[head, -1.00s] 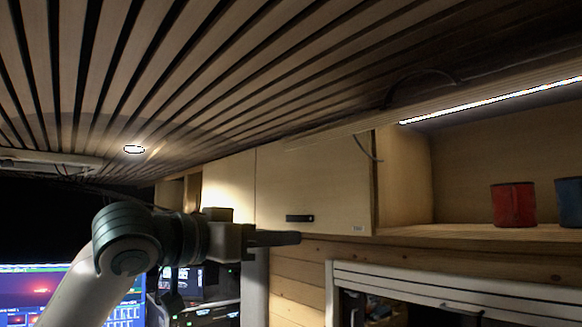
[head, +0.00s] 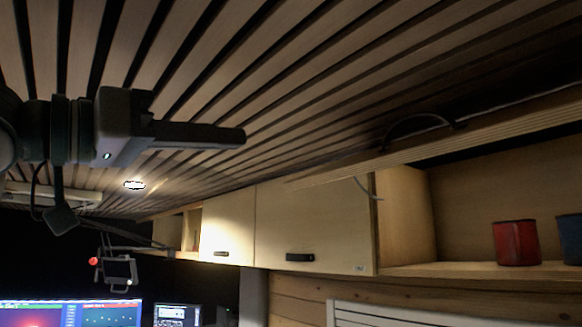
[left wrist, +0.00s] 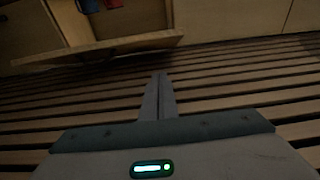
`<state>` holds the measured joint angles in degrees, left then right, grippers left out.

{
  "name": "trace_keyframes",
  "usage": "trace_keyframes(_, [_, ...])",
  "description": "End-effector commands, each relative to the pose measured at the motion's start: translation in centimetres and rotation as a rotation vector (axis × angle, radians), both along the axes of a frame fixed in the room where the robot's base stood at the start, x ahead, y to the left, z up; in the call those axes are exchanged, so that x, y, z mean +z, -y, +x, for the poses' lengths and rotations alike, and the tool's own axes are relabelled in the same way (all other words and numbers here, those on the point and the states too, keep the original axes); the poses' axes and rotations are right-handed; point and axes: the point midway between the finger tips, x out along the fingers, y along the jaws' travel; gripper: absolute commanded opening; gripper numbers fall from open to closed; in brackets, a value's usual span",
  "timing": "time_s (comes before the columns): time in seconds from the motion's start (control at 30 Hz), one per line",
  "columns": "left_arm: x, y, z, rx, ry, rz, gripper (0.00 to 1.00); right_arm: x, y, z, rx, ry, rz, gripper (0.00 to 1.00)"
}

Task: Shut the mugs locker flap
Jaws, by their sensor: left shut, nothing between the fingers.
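The mugs locker stands open at the right of the head view, with its flap (head: 470,132) raised almost level under the ceiling. A dark curved handle (head: 425,122) shows on the flap's upper face. A red mug (head: 516,243) and a blue mug (head: 571,238), cut by the picture's edge, stand on the locker shelf. My left gripper (head: 243,137) is shut and empty, high up near the slatted ceiling and well left of the flap. The left wrist view shows its closed fingers (left wrist: 160,76), with the flap (left wrist: 100,48) beyond them. My right gripper is not in view.
Shut lockers with dark handles, among them a wide door (head: 313,225), run left of the open one. The slatted ceiling (head: 290,70) is close above. A monitor arm with a small device (head: 119,271) and lit screens (head: 70,313) are at lower left.

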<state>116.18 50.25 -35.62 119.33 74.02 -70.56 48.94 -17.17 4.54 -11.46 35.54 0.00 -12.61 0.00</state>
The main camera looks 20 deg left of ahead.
Motion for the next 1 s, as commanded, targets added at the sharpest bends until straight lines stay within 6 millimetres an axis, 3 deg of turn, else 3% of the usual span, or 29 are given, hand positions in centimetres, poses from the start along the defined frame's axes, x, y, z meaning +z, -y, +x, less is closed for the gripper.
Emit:
trace_keyframes(0.37, [0.5, 0.9, 1.2, -0.002, 0.000, 0.002, 0.00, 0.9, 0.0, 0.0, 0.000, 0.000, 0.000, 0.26])
trace_keyframes(0.9, [2.2, 6.0, 8.1, -0.001, -0.002, 0.002, 0.00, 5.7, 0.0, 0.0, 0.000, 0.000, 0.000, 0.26])
trace_keyframes(1.0, [0.6, 6.2, 8.6, 0.000, -0.001, 0.003, 0.00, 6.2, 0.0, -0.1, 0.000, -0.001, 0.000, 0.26])
